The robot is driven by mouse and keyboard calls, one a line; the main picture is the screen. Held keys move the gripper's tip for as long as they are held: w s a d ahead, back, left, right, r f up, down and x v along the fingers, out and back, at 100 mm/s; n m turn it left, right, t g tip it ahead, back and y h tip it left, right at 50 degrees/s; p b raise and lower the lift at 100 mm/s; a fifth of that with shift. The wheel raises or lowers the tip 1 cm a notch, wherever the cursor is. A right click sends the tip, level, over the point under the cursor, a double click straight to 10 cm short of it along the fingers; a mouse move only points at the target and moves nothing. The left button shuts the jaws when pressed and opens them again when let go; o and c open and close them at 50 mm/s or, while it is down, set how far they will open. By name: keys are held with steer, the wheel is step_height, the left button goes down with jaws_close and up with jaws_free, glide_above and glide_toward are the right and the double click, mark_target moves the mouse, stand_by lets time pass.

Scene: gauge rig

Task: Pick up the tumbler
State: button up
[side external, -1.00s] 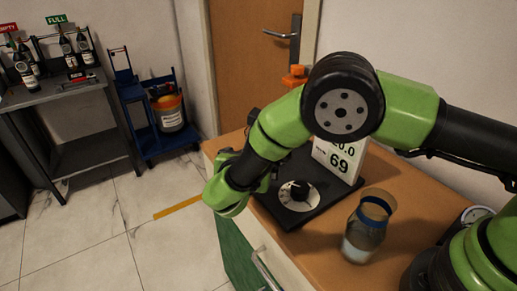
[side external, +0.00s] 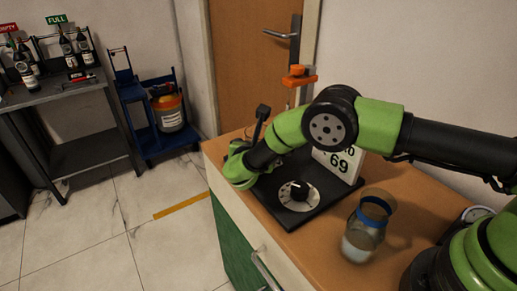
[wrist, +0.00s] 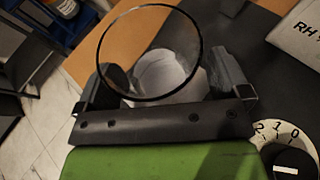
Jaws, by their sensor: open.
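The tumbler (wrist: 188,30), a clear round glass with a dark-looking rim, shows in the wrist view. Its open mouth faces the camera, and something pale shows through its lower part. My gripper (wrist: 167,72) is open, with one dark finger on each side of the tumbler's lower part. I cannot tell whether either finger touches the glass. In the side view my wrist is over the far left of the bench, and neither the fingers nor the tumbler can be made out there.
A black plate (side external: 318,208) on the wooden bench (side external: 300,243) carries a dial (side external: 299,192) and a number card (side external: 341,160). A jar with a blue band (side external: 362,240) stands at the front right. The bench's left edge drops to the floor.

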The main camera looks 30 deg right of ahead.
steer(key=shift+c, duration=0.3)
steer(key=c, duration=1)
steer(key=shift+r, duration=0.1)
